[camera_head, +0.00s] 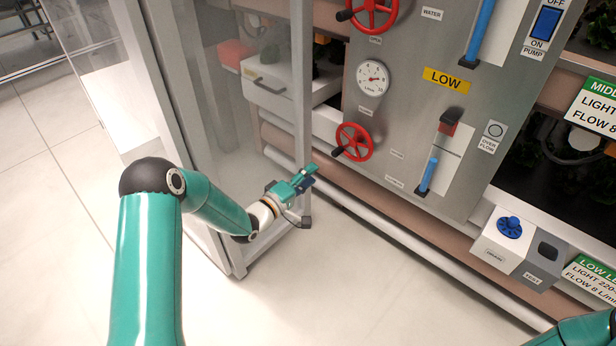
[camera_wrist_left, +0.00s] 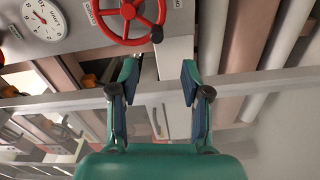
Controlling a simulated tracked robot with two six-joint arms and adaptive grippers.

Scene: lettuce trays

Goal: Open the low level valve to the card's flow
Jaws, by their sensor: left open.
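The low level valve is a red handwheel (camera_head: 354,142) with a black knob, below the yellow LOW label (camera_head: 446,80). Above it is a white round dial gauge (camera_head: 373,77); its exact reading is too small to tell. My left gripper (camera_head: 311,176) is open and empty, to the lower left of the wheel and apart from it. In the left wrist view, the open fingers (camera_wrist_left: 160,78) point toward the panel, with the red wheel (camera_wrist_left: 128,12) just beyond them and the gauge (camera_wrist_left: 45,18) at upper left. The green low level card (camera_head: 592,275) reads flow 8, partly cut off.
A second red wheel (camera_head: 371,14) sits higher on the panel. Blue level tubes (camera_head: 428,174) are to the right. A glass door frame (camera_head: 301,90) stands close beside my left gripper. A blue knob box (camera_head: 509,228) is at lower right. The floor in front is clear.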

